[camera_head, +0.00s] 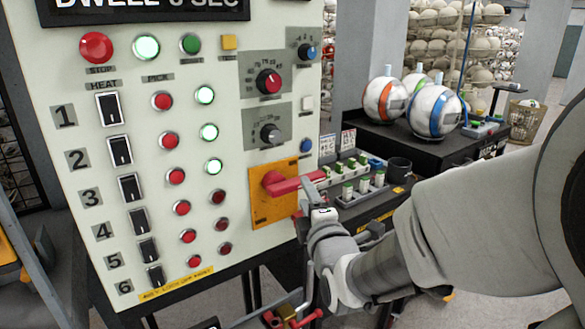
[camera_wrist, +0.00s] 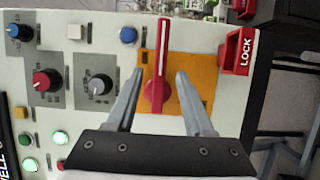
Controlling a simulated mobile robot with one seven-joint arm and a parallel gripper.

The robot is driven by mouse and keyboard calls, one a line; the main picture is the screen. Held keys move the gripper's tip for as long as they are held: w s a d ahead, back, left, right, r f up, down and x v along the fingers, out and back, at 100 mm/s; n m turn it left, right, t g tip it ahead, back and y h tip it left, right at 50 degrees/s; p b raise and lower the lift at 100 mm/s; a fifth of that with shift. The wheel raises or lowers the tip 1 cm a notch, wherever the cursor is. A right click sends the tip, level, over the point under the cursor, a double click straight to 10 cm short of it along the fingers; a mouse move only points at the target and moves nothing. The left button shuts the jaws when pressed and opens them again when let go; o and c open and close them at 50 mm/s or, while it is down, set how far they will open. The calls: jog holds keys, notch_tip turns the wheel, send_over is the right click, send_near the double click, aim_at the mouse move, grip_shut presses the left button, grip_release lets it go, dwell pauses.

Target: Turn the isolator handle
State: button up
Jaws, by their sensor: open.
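The red isolator handle (camera_head: 290,184) is mounted on an orange-yellow plate (camera_head: 268,212) at the lower right of the control panel. In the head view its lever lies roughly level, pointing right. In the wrist view the handle (camera_wrist: 162,60) runs up the picture over its orange plate (camera_wrist: 204,72). My gripper (camera_wrist: 160,73) is open, with one finger on each side of the handle and a visible gap on both sides. In the head view my gripper (camera_head: 309,208) is just right of the plate; its fingers are partly hidden.
A red LOCK block (camera_wrist: 237,50) stands beside the plate in the wrist view. Knobs, buttons and black switches cover the white panel (camera_head: 80,25). A dark bench (camera_head: 415,143) with balls stands at right, with a grey tray (camera_head: 362,194) of small parts before it.

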aim_at(299, 183)
jog(key=shift+w+a, duration=0.2)
jog(key=shift+w, duration=0.8)
jog(key=shift+w+a, duration=0.25)
jog(key=shift+w, duration=0.8)
jog(key=shift+w+a, duration=0.2)
jog(key=shift+w, duration=0.8)
jog(key=shift+c, duration=0.3)
grip_shut()
